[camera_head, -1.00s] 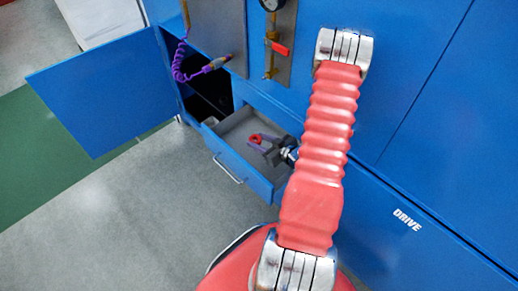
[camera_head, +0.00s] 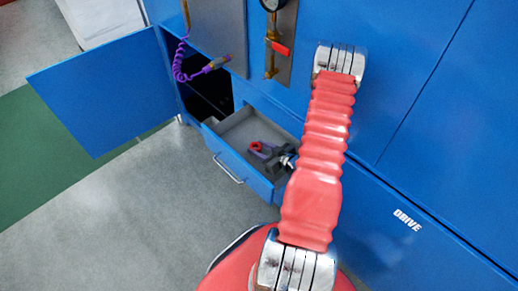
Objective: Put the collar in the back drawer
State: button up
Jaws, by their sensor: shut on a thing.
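The collar (camera_head: 256,146) is a small red ring. My red arm hides the drawer's right end.
A blue cabinet door (camera_head: 105,90) stands open left of the drawer, beside a dark compartment (camera_head: 205,90). A purple coiled hose (camera_head: 180,62) and a valve with a red handle (camera_head: 279,47) are above. Grey floor (camera_head: 120,220) in front is clear.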

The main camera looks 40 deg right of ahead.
jog(key=shift+f, duration=0.2)
jog(key=shift+s+a+f, duration=0.15)
jog(key=shift+f, duration=0.35)
jog(key=o, duration=1.1)
jog(key=shift+c, duration=0.2)
jog(key=shift+r, duration=0.4)
jog(key=shift+s+r, duration=0.2)
jog(key=shift+r, duration=0.05)
jog(key=v, duration=1.1)
jog(key=shift+r, duration=0.35)
jog(key=shift+d, duration=0.2)
